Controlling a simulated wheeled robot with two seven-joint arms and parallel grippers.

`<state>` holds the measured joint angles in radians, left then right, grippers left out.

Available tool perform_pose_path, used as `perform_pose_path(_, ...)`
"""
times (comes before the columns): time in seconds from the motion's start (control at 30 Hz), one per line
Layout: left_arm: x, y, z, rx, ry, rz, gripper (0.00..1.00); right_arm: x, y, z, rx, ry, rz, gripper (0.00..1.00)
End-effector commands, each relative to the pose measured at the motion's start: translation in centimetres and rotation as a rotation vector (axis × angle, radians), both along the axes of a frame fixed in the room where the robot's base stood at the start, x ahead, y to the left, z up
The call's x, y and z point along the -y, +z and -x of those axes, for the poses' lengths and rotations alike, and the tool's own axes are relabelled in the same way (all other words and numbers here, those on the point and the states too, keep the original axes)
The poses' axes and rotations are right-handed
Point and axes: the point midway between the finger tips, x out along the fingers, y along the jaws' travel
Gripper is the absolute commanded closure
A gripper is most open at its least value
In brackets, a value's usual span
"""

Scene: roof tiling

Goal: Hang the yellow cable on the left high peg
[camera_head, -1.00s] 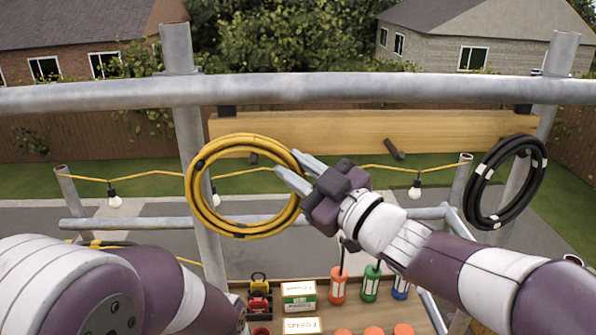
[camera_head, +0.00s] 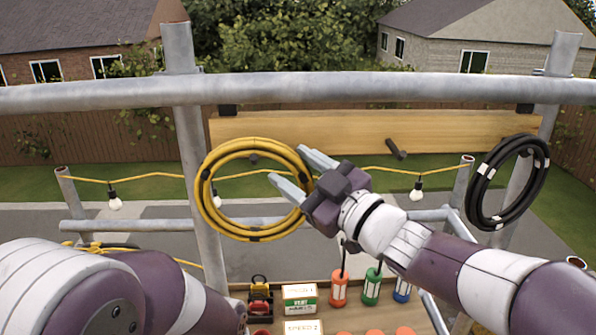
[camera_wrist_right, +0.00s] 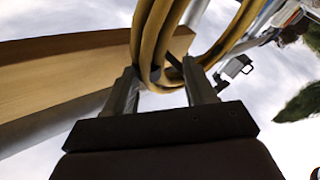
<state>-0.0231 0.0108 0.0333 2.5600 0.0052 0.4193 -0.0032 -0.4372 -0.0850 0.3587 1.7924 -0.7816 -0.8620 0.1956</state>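The yellow cable (camera_head: 204,190) is a coiled ring in front of the wooden board's left part. The left high peg (camera_head: 254,158) shows as a dark end just under the top of the ring, inside it, and the cable appears to rest over it. My right gripper (camera_head: 287,164) is at the right side of the ring, fingers spread apart. In the right wrist view the cable (camera_wrist_right: 150,45) passes between the open fingers (camera_wrist_right: 160,75), with space beside it. My left arm shows at lower left; its gripper is out of view.
The wooden board (camera_head: 330,132) carries another bare peg (camera_head: 395,149) to the right. A black cable coil (camera_head: 475,190) hangs at the right post. A metal rail (camera_head: 380,86) crosses above. A string of bulbs (camera_head: 416,190) runs behind, and a tray with boxes and lanterns (camera_head: 338,290) stands below.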

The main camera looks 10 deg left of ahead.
Motion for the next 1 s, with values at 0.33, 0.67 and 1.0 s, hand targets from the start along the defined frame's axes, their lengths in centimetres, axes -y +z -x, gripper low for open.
perform_pose_path(0.33,0.0,-0.1,0.0,0.000,0.000,0.000,0.57,0.0,-0.4,0.0,-0.004,-0.001,0.005,0.45)
perform_pose_path(0.67,0.0,-3.2,0.0,0.000,0.000,0.000,0.57,4.4,-1.6,2.6,0.001,-0.005,0.003,0.45)
perform_pose_path(1.0,0.0,-5.5,0.0,0.000,0.000,0.000,0.57,10.1,-2.3,6.3,0.000,-0.003,0.002,0.45)
